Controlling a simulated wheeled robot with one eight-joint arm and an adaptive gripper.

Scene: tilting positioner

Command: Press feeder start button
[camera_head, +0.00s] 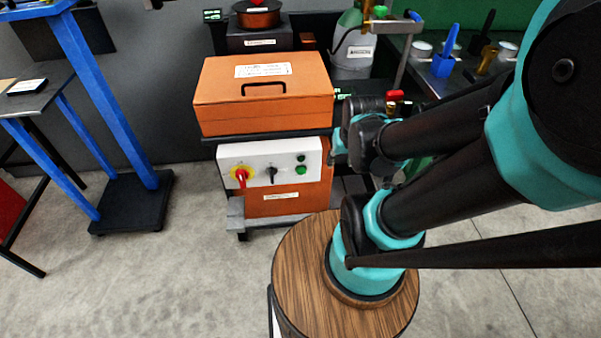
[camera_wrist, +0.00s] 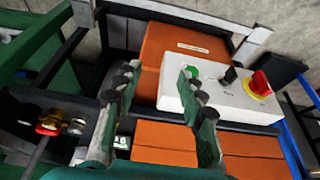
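The white control panel (camera_head: 256,155) is on the front of the orange cabinet. It carries a green button (camera_head: 301,170) at the right, with a smaller dark green round part (camera_head: 301,158) just above it. A black rotary switch (camera_head: 271,172) is in the middle and a red-and-yellow switch (camera_head: 240,175) at the left. In the wrist view the panel (camera_wrist: 228,100) appears turned, with a green button (camera_wrist: 192,69) beside my right finger's tip; part of the panel is hidden behind that finger. My gripper (camera_wrist: 160,72) is open and empty, close to the panel's right side (camera_head: 342,150).
An orange lidded box (camera_head: 265,100) sits above the panel. A round wooden-topped stand (camera_head: 305,270) is in front, under my arm. A blue-legged table (camera_head: 75,130) stands at left. Bare floor (camera_head: 190,260) lies between them. A cluttered bench is at back right.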

